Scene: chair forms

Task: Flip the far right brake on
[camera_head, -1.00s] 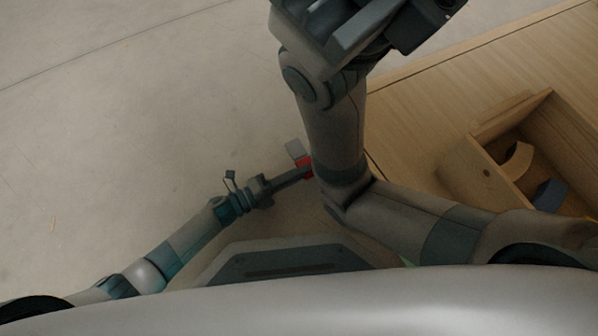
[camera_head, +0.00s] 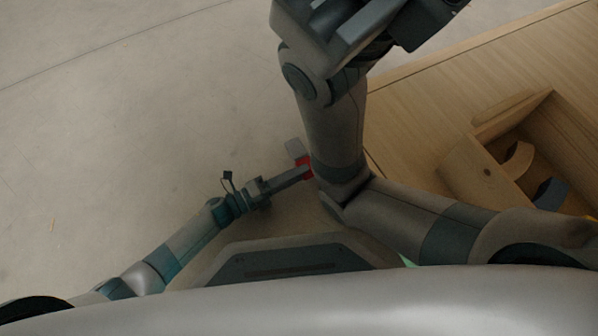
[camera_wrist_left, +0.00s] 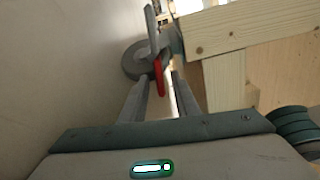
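A caster wheel with a red brake lever (camera_wrist_left: 158,76) shows in the left wrist view. Its grey wheel (camera_wrist_left: 133,62) is to the left of the wooden frame. My left gripper (camera_wrist_left: 160,82) is open, its two fingers apart, with the red lever between or just beyond the fingertips; contact cannot be told. In the head view the red lever (camera_head: 303,161) shows at the tip of my left gripper (camera_head: 306,172), beside my right arm, which hides what lies behind it. My right gripper (camera_head: 365,25) is at the top edge, cut off, away from the brake.
A wooden table (camera_head: 430,90) with an open compartment (camera_head: 470,165) stands at the right. The compartment holds a curved wooden piece (camera_head: 517,160) and a blue-grey piece (camera_head: 549,194). A wooden post (camera_wrist_left: 226,83) rises close to the wheel. The floor at the left is clear.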

